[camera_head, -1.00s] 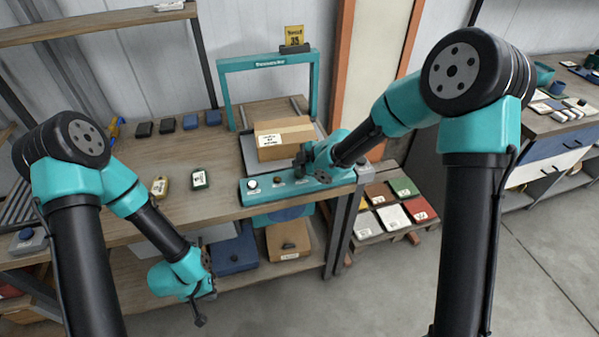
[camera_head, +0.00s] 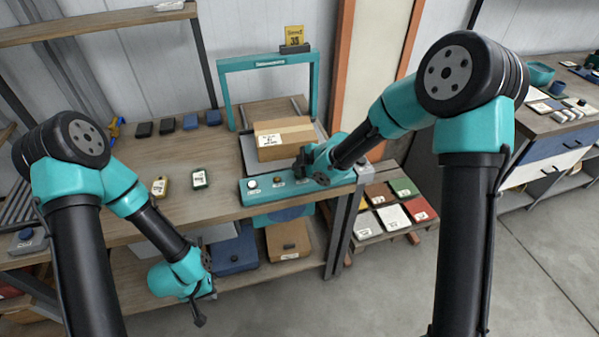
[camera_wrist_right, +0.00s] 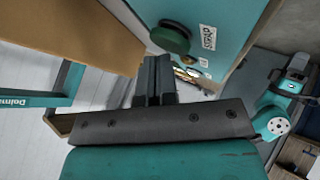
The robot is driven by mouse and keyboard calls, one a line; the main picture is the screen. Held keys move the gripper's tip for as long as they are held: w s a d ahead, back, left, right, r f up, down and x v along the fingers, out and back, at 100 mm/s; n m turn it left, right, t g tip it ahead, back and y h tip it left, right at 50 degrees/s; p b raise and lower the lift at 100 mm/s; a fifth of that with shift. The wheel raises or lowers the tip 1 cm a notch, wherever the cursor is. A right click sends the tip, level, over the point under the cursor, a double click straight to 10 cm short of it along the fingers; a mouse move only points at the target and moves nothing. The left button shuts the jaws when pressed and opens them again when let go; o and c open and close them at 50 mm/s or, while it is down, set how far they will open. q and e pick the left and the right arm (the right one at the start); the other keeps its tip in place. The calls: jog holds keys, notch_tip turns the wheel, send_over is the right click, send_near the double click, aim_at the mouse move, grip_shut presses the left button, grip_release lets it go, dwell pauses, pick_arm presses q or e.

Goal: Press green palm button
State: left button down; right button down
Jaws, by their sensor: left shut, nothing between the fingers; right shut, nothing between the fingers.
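The green palm button (camera_wrist_right: 172,37) is a dark green round knob on the teal control panel (camera_wrist_right: 225,15), beside a white label. In the head view the panel (camera_head: 243,199) lies along the bench's front edge, and my right gripper hides the green button there. My right gripper (camera_head: 299,168) is shut and empty over the panel's right part. In the right wrist view its fingertips (camera_wrist_right: 155,62) are close to the green button; I cannot tell whether they touch. My left gripper (camera_head: 200,318) is shut and empty, low in front of the bench.
A white button (camera_head: 252,184) and a brownish button (camera_head: 278,179) are on the panel's left part. A cardboard box (camera_head: 283,139) stands behind the panel, under a teal arch (camera_head: 268,63). Small containers (camera_head: 199,179) lie on the bench to the left.

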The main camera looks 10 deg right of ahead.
aim_at(299, 173)
jog(key=shift+f, duration=0.3)
jog(key=shift+r, duration=0.15)
dwell(0.5)
jog(key=shift+r, duration=3.25)
